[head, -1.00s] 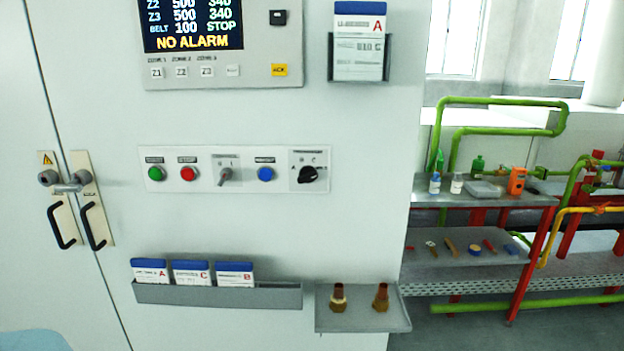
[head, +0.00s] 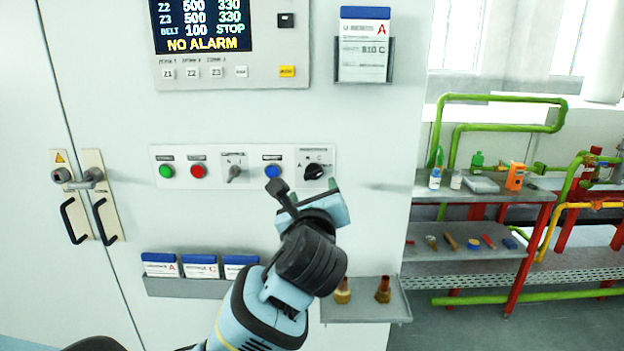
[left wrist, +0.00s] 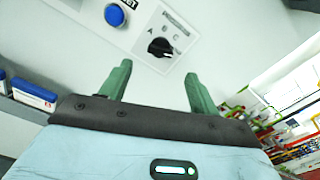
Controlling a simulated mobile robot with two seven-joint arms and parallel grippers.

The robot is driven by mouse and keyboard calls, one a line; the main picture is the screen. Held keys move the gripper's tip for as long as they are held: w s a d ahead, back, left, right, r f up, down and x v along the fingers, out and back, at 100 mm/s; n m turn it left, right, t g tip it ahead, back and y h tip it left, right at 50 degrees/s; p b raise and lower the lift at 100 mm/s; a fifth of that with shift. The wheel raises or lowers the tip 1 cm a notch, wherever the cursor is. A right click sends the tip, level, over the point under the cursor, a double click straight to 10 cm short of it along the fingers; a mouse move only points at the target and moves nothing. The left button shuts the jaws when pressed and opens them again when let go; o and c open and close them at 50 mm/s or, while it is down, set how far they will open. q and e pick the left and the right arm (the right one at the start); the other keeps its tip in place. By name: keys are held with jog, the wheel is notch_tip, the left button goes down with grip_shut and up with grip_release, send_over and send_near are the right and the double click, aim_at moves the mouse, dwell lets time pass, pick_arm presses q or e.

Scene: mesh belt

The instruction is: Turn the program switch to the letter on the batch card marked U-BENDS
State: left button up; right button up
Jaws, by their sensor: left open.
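The program switch (head: 314,172) is a black knob on the white control strip, with small letters around it. It also shows in the left wrist view (left wrist: 160,48), with an A legible beside it; I cannot tell surely which letter it points to. The upper batch card (head: 364,45) stands in a wall holder, with a red A and small print that looks like U-BENDS. My left gripper (head: 308,192) is open and empty, just below and in front of the switch. In the left wrist view its green fingertips (left wrist: 158,75) point towards the knob, apart from it. My right gripper is not in view.
A blue button (head: 272,171), a lever switch (head: 234,173), a red button (head: 198,171) and a green one share the strip. Below, a rack (head: 185,287) holds cards, partly behind my arm. A small shelf (head: 366,311) with two brass fittings projects at lower right.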

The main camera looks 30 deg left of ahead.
aim_at(313, 175)
pick_arm(q)
jog(key=shift+x, duration=3.95)
jog(key=shift+s+r, duration=0.1)
jog(key=c, duration=1)
